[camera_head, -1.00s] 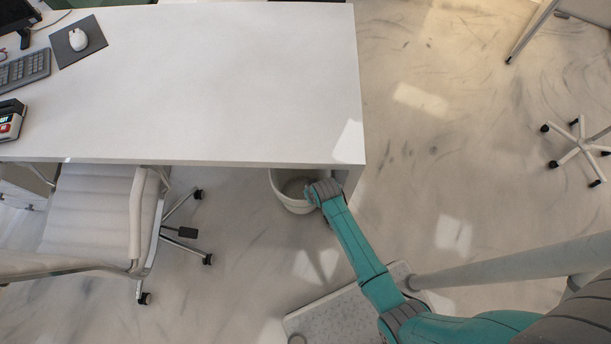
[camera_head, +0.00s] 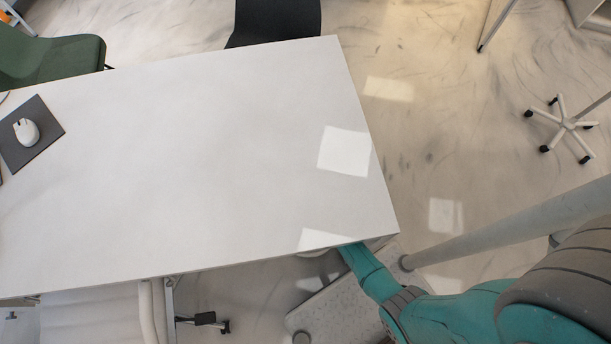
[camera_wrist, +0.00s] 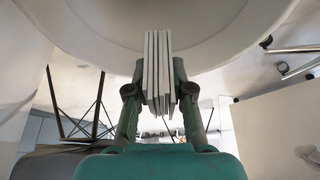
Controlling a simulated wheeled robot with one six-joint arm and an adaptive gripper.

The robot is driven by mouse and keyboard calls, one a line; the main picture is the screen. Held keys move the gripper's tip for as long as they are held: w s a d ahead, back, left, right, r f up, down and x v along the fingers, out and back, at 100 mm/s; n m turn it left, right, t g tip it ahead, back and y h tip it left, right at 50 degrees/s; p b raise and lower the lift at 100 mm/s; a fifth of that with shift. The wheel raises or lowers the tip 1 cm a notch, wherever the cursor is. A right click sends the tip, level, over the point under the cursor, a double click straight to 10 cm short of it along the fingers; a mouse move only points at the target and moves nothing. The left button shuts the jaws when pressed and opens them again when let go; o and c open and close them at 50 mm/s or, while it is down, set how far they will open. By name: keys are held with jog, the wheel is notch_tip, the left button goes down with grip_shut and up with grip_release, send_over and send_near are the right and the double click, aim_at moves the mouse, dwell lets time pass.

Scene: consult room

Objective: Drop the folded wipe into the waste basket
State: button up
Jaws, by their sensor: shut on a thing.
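The folded wipe (camera_wrist: 151,70), a stack of thin whitish layers, stands on edge between the fingers of my gripper (camera_wrist: 158,92) in the wrist view. My gripper is shut on it. The white round waste basket (camera_wrist: 225,45) fills the top of the wrist view, with its curved wall and rim just beyond the wipe. I cannot tell whether the wipe is over its opening. In the head view only a sliver of the basket (camera_head: 318,253) shows at the desk's front edge. The desk hides my gripper and the wipe there.
The white desk (camera_head: 190,160) covers the basket area from above; its front right corner is close to my arm. A wheeled stool base (camera_head: 566,124) is at the right. Floor right of the desk is clear.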

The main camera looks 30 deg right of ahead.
jog(key=shift+f, duration=2.75)
jog(key=o, duration=0.9)
jog(key=shift+v, duration=3.8)
jog(key=shift+s+f, duration=0.1)
